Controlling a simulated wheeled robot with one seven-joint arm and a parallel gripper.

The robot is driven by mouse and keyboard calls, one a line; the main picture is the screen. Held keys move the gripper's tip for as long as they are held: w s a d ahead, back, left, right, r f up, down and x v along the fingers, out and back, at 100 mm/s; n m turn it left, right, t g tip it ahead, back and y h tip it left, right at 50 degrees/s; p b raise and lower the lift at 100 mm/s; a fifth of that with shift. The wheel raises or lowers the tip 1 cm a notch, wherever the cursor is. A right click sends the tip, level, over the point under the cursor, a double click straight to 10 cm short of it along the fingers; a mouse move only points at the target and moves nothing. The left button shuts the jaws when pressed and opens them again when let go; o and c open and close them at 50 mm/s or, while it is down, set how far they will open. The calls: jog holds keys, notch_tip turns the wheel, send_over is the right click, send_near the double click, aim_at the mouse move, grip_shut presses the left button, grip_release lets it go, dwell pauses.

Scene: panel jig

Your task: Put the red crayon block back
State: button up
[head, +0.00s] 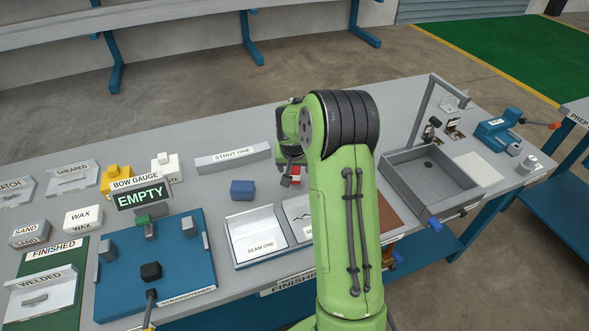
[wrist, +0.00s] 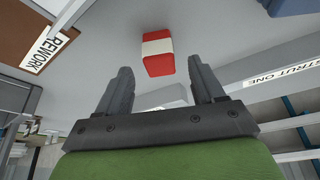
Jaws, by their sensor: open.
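The red crayon block (wrist: 158,51), red with a white band, is on the grey bench top in the wrist view. It lies just beyond my open fingertips, roughly in line with the gap between them. In the head view the block (head: 291,178) shows in part beside my arm, just below my gripper. My gripper (wrist: 160,82) is open, with nothing between its two dark fingers. My arm hides part of the gripper and the bench around it in the head view.
A blue block (head: 242,190) and the SEAM ONE tray (head: 255,222) stand left of the crayon block. The STRUT ONE bar (head: 232,157) lies behind. A brown REWORK area (wrist: 25,30) shows in the wrist view. A grey basin (head: 400,195) stands right of my arm.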

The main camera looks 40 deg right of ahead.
jog(key=s+a+r+n+t+p, duration=0.1)
jog(key=s+a+r+n, duration=0.1)
jog(key=s+a+r, duration=0.6)
jog(key=s+a+r+n, duration=0.1)
jog(key=s+a+r, duration=0.4)
jog(key=r, duration=0.5)
jog(key=s+a+n+y, duration=0.1)
jog(key=s+a+n, duration=0.1)
jog(key=s+a, duration=0.2)
jog(key=s+a+n+t+y, duration=0.1)
jog(key=s+a, duration=0.4)
jog(key=s, duration=0.6)
jog(key=shift+s+r+n+y, duration=0.15)
jog(key=shift+r+n+y, duration=0.25)
jog(key=shift+n, duration=0.3)
jog(key=shift+a+r, duration=0.1)
